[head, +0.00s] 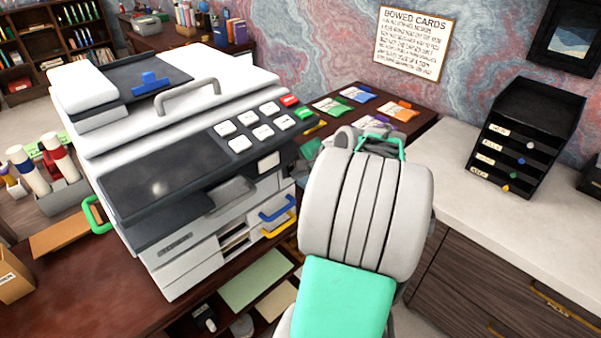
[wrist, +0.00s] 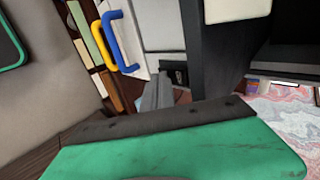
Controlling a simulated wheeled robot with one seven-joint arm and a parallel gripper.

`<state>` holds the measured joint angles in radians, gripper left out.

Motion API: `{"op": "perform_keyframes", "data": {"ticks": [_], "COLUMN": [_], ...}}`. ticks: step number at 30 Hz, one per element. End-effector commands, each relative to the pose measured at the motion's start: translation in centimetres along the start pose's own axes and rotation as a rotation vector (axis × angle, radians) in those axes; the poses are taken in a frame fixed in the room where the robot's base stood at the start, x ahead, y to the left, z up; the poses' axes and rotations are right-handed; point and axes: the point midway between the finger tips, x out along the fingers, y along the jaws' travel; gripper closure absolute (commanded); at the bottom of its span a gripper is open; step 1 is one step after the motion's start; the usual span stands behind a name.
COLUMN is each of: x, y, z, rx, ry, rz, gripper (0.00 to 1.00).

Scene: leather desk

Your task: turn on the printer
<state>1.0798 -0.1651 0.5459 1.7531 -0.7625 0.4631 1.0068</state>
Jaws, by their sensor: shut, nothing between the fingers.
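The printer (head: 180,195) is a large white and dark-grey machine on the brown desk. Its sloped panel has several white buttons (head: 262,132), a red button (head: 289,100) and a green button (head: 302,113). In the wrist view, its blue handle (wrist: 108,32) and yellow handle (wrist: 118,50) show at upper left. A small dark recess (wrist: 181,72) shows low on a pale face; I cannot tell what is inside it. My gripper (wrist: 157,92) is shut and empty, apart from the handles and pointing towards the recess. In the head view, my arm mostly hides it.
Colourful cards (head: 360,94) lie on the dark desk behind my arm. A black drawer rack (head: 525,135) stands on the pale counter (head: 465,220) at right. Papers (head: 257,280) lie on a shelf below the desk.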

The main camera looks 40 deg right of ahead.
Motion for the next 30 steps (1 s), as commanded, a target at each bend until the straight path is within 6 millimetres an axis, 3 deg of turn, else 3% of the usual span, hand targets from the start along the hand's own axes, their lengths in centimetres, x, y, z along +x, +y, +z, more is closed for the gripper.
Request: {"op": "perform_keyframes", "data": {"ticks": [6,16,30], "x": [1.1,1.3,-0.2], "y": [0.2,0.1,-1.5], "z": [0.0,0.2,0.2], "rx": [0.005,0.0,-0.008], "ry": [-0.001,-0.004,-0.002], "rz": [-0.136,-0.133,-0.142], "gripper": [1.0,1.0,1.0]}}
